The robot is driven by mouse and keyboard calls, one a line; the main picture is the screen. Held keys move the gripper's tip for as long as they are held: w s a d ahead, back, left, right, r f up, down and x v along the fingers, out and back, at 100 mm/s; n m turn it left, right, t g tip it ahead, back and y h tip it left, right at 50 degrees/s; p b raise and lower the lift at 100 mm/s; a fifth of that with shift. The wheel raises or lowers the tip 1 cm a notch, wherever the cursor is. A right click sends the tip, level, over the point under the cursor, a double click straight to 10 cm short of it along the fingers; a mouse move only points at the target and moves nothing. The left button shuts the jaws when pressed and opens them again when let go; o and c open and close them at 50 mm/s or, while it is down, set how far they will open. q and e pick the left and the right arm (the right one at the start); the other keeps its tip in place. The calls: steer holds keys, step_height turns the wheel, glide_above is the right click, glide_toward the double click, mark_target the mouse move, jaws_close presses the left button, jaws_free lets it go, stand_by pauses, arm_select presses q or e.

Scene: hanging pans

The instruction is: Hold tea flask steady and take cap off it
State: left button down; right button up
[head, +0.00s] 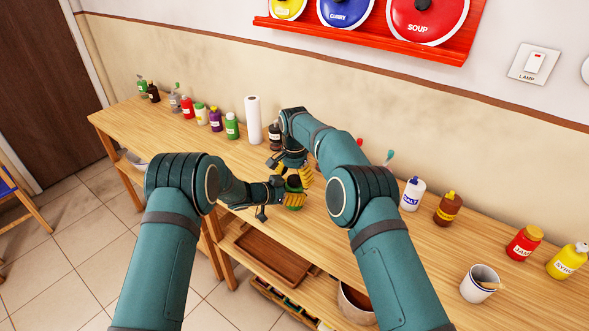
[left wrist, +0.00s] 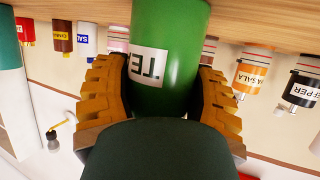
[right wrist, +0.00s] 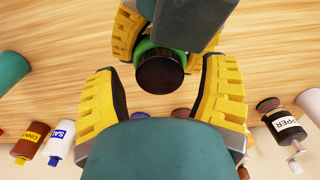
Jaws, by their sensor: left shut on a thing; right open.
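The green tea flask (head: 293,184) stands on the wooden table and is mostly hidden by my grippers in the head view. In the left wrist view the flask (left wrist: 182,55) shows a white label with part of "TEA", upside down. My left gripper (left wrist: 162,95) is shut on the flask's body from both sides. The dark round cap (right wrist: 160,73) shows at the flask's top in the right wrist view. My right gripper (right wrist: 162,98) is open above the flask, its fingers on either side of the cap and apart from it.
A paper towel roll (head: 253,119) and several bottles stand along the table's back to the left. A salt bottle (head: 412,194), a cinnamon bottle (head: 447,208) and a jam jar (head: 523,243) stand to the right. A cup (head: 479,284) sits near the right front. Pans hang on a red rack (head: 365,40).

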steer(key=shift+f, duration=0.3)
jaws_close()
steer(key=shift+n, duration=1.6)
jaws_free()
